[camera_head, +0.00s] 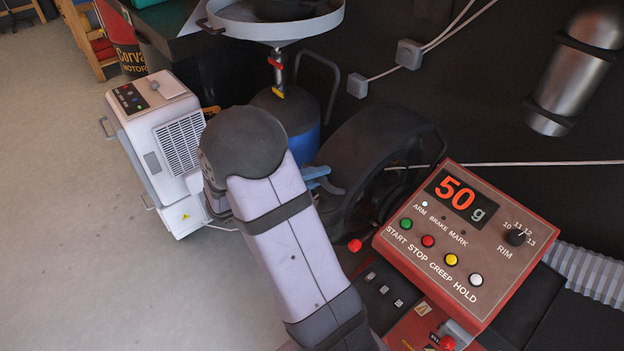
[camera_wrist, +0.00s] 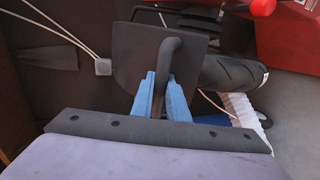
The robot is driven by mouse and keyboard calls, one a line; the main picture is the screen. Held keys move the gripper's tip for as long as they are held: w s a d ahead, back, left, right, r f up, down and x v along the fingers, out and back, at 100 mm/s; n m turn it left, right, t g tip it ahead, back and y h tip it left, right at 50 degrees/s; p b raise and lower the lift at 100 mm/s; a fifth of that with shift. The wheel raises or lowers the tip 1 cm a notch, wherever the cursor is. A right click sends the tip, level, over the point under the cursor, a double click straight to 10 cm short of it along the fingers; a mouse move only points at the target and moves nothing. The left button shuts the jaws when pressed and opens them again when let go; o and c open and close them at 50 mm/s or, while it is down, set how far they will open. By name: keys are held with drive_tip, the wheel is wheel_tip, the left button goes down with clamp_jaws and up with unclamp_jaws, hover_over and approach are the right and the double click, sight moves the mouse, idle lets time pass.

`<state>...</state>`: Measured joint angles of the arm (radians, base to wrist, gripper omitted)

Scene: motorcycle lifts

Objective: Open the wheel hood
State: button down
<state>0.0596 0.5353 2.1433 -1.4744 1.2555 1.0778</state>
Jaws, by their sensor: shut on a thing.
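The wheel hood (camera_head: 372,143) is a dark curved cover beside the red wheel balancer (camera_head: 460,235) in the head view. In the wrist view it shows as a dark grey panel (camera_wrist: 132,62) with a bent bar handle (camera_wrist: 171,50) in front of it. My gripper (camera_head: 322,180) has blue fingers, partly hidden behind my arm in the head view. In the wrist view my gripper (camera_wrist: 160,92) is shut on the handle, one finger on each side. A black tyre (camera_wrist: 235,73) shows right of the panel. How far the hood is raised is hard to tell.
A white wheeled cabinet (camera_head: 160,150) stands left of my arm. A blue and black tank (camera_head: 300,135) with a round pan (camera_head: 275,28) above it stands behind. A grey ribbed hose (camera_head: 590,272) runs right of the balancer. The floor at left is clear.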

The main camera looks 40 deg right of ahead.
drive_tip(key=d+r+y+p, duration=0.1)
drive_tip(key=d+r+p, duration=0.2)
drive_tip(key=d+r+y+p, duration=0.1)
drive_tip(key=d+r+p, duration=0.2)
drive_tip(key=shift+r+y, duration=0.25)
drive_tip(key=shift+y, duration=0.05)
drive_tip(key=d+r+y+p, duration=0.1)
drive_tip(key=d+p, duration=0.2)
drive_tip(key=d+r+y+p, duration=0.1)
drive_tip(key=d+p, duration=0.2)
drive_tip(key=d+r+y+p, duration=0.1)
drive_tip(key=d+r+p, duration=0.1)
drive_tip(key=d+p, duration=0.1)
drive_tip(key=shift+y, duration=0.4)
drive_tip(key=p, duration=0.5)
hover_over(403, 112)
drive_tip(key=a, duration=0.2)
drive_tip(key=shift+s+f, duration=0.15)
drive_tip(key=shift+f, duration=0.05)
drive_tip(key=shift+d+f, duration=0.25)
drive_tip(key=shift+d, duration=0.6)
drive_tip(key=c, duration=2)
unclamp_jaws()
drive_tip(key=shift+a+r, duration=0.1)
drive_tip(key=shift+b+v, duration=1.7)
drive_tip(key=shift+v, duration=1.8)
